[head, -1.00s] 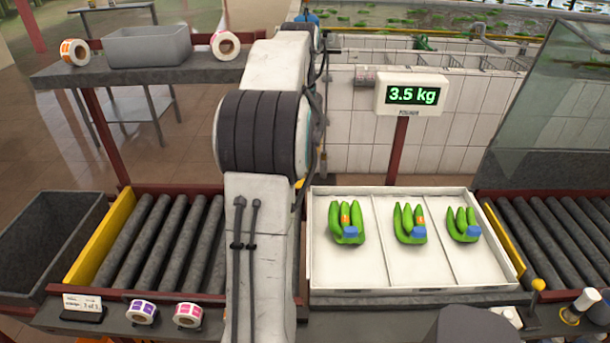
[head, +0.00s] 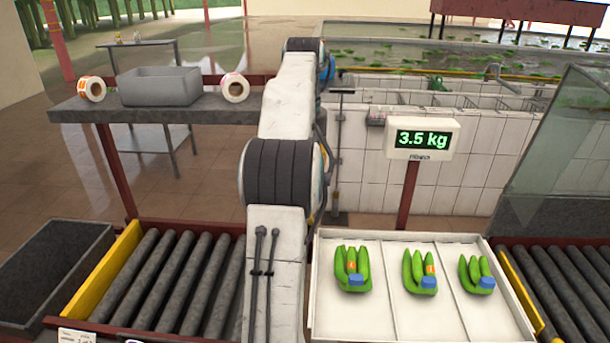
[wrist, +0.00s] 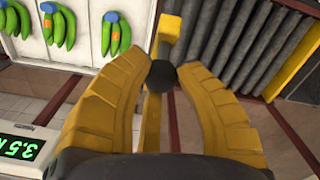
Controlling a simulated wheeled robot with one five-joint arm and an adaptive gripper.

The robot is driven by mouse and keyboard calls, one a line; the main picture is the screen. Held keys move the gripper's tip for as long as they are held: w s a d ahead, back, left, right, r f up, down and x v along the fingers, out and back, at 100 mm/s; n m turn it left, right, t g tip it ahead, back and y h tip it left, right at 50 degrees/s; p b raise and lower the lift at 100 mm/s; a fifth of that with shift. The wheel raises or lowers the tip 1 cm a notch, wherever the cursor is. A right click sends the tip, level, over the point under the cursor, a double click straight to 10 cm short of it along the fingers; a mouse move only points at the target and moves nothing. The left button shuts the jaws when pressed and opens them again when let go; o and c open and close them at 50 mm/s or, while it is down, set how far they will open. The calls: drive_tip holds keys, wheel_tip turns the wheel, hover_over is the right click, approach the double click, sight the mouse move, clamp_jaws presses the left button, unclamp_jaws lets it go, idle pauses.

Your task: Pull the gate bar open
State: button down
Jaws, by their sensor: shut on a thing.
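My gripper (wrist: 162,78), with thick yellow fingers, is shut on the gate bar (wrist: 168,32) in the wrist view. The bar is yellow, with a dark round knob (wrist: 160,75) between the fingertips. It lies between the white tray and a row of dark rollers. Part of the bar shows between the fingers below the knob. In the head view, my arm hides the gripper and this bar.
The white tray (head: 325,318) has three sections with green banana bunches. Rollers with a yellow end board (head: 103,278) lie at left; more rollers (head: 560,285) at right. A scale display (head: 422,139) reads 3.5 kg. A shelf (head: 160,110) stands behind at left.

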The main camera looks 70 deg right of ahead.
drive_tip(key=shift+d+f, duration=0.15)
drive_tip(key=shift+f, duration=0.05)
drive_tip(key=c, duration=1.3)
unclamp_jaws()
drive_tip(key=o, duration=0.3)
drive_tip(key=shift+w+d, duration=0.15)
drive_tip(key=shift+d, duration=0.2)
drive_tip(key=shift+o, duration=0.5)
drive_tip(key=shift+a, duration=0.25)
